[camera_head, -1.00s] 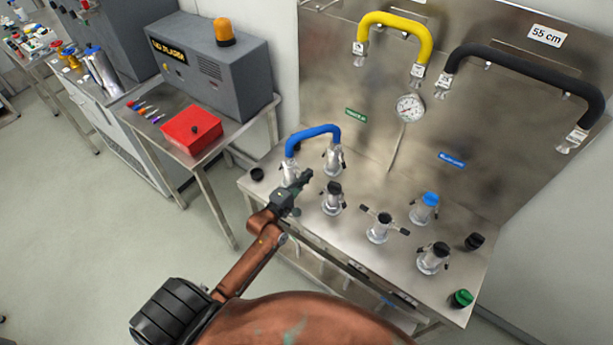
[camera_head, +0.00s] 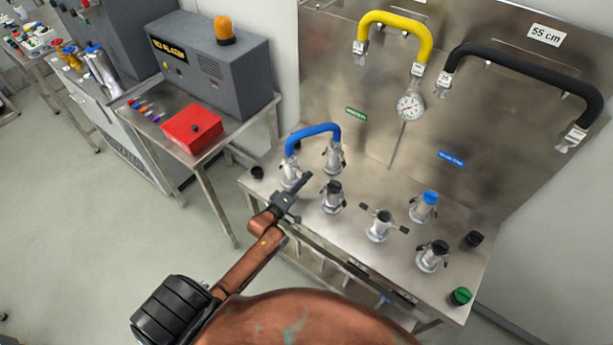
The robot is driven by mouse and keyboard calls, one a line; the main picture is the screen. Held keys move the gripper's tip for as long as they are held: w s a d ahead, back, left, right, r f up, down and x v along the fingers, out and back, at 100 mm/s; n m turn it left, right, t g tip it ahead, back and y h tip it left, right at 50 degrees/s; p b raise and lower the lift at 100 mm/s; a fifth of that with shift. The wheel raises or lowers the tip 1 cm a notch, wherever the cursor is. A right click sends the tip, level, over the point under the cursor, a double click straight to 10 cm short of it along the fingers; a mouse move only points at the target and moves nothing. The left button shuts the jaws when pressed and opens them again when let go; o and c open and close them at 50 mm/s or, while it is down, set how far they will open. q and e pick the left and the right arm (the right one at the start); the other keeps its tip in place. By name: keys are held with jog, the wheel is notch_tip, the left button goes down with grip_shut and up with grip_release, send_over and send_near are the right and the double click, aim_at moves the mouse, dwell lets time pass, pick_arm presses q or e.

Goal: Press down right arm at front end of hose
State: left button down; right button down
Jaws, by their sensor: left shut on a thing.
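The short blue hose (camera_head: 313,131) arches between two metal couplings at the left of the steel bench. Its front end sits on the front coupling (camera_head: 290,173), and its back end is on the coupling behind. My left gripper (camera_head: 304,182) is just right of the front coupling, at the height of its side arm. It is shut on the right arm there; the jaws largely hide that arm. My right gripper is not in view.
Several other couplings stand close by to the right, the nearest a black-capped one (camera_head: 332,195). A loose black cap (camera_head: 257,172) lies left of the hose. Behind rises a steel panel with a yellow hose (camera_head: 397,22), a black hose (camera_head: 530,68) and a gauge (camera_head: 410,106).

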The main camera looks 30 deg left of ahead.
pick_arm(q)
jog(key=f+m, duration=0.1)
jog(key=m, duration=0.1)
jog(key=a+f+m, duration=0.1)
jog(key=m, duration=0.1)
jog(key=shift+a+f+m, duration=0.2)
jog(key=shift+a+m, duration=0.15)
jog(key=shift+m, duration=0.55)
jog(key=shift+a+f+m, duration=0.2)
jog(key=shift+a+m, duration=0.1)
jog(key=shift+m, duration=0.6)
jog(key=c, duration=2.1)
grip_release()
